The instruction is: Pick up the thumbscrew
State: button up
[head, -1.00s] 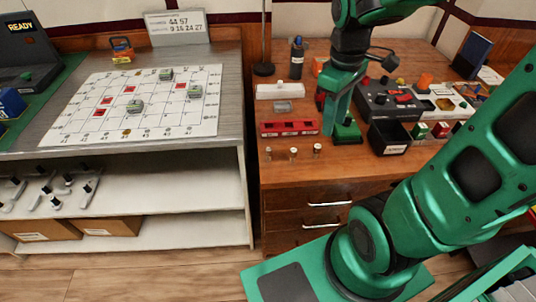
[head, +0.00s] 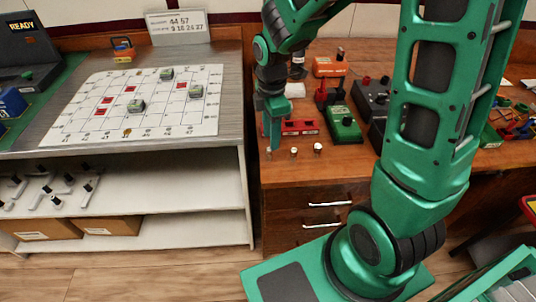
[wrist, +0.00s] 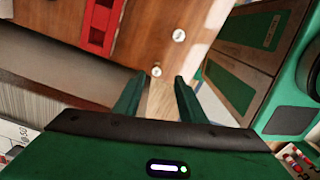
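Small screw-like pieces stand near the front edge of the brown desk; I cannot tell which is the thumbscrew. The right piece (head: 317,148) and the middle piece (head: 294,152) are clear in the head view. Both also show in the wrist view, the right piece (wrist: 179,35) farther off and the middle piece (wrist: 156,71) near the line between my fingertips. The left piece is mostly hidden at my fingertips. My gripper (head: 271,148) points down at the desk's front left. In the wrist view my gripper (wrist: 160,76) has its fingers apart, with nothing visibly held.
A red rack (head: 300,127) and a green meter (head: 344,124) stand just behind the pieces. A dark box (head: 371,98) is farther right. The desk's front edge is close.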

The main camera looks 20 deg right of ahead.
aim_at(269, 154)
jog(key=shift+w+a+f, duration=0.1)
jog(key=shift+w+f, duration=0.1)
jog(key=shift+f, duration=1.15)
jog(key=shift+w+f, duration=0.15)
jog(key=shift+f, duration=1.15)
grip_shut()
